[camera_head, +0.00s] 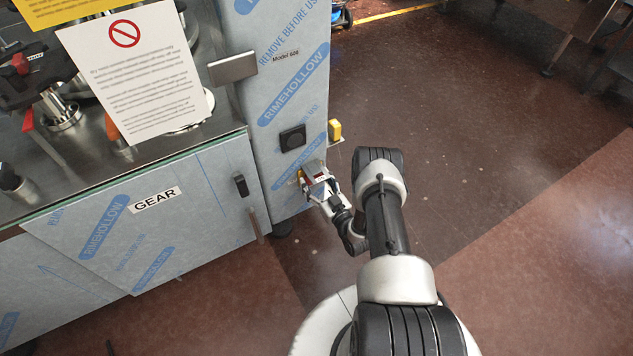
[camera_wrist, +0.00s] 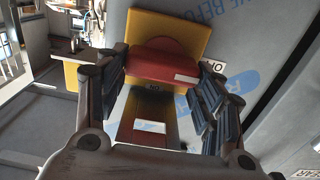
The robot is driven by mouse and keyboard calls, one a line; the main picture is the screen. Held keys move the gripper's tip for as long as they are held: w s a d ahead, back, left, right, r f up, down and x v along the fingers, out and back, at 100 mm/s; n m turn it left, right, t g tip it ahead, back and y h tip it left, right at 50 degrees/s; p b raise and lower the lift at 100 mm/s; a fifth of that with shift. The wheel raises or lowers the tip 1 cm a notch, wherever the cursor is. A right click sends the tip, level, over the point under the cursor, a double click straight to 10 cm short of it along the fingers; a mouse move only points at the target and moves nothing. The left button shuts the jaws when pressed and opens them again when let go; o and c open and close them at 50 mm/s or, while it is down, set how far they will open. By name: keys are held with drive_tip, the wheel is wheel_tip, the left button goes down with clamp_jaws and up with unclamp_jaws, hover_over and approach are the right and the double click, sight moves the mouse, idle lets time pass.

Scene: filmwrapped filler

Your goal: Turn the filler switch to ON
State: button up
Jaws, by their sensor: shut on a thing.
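The filler switch is a red knob (camera_wrist: 165,66) on a square yellow plate (camera_wrist: 185,25), fixed to the film-covered cabinet. The knob has a white mark (camera_wrist: 187,78) towards its right end. A small white label (camera_wrist: 212,66), seemingly reading ON, is beside the plate and partly hidden by a finger. My gripper (camera_wrist: 165,75) is shut on the knob, with one finger at each end of it. In the head view my gripper (camera_head: 315,180) is at the cabinet's lower front, and only a sliver of the yellow plate (camera_head: 300,176) shows.
The tall cabinet (camera_head: 285,80) carries a black square fitting (camera_head: 292,137) above the switch and a yellow box (camera_head: 335,130) at its right edge. A GEAR door (camera_head: 150,235) with a black handle (camera_head: 241,186) stands to the left.

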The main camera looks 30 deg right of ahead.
drive_tip(key=c, duration=0.3)
drive_tip(key=shift+d+f+m, duration=0.1)
drive_tip(key=shift+d+m, duration=0.1)
drive_tip(key=shift+m, duration=2.1)
drive_tip(key=o, duration=1)
drive_tip(key=s, duration=1.2)
drive_tip(key=shift+d, duration=0.2)
drive_tip(key=shift+s, duration=0.1)
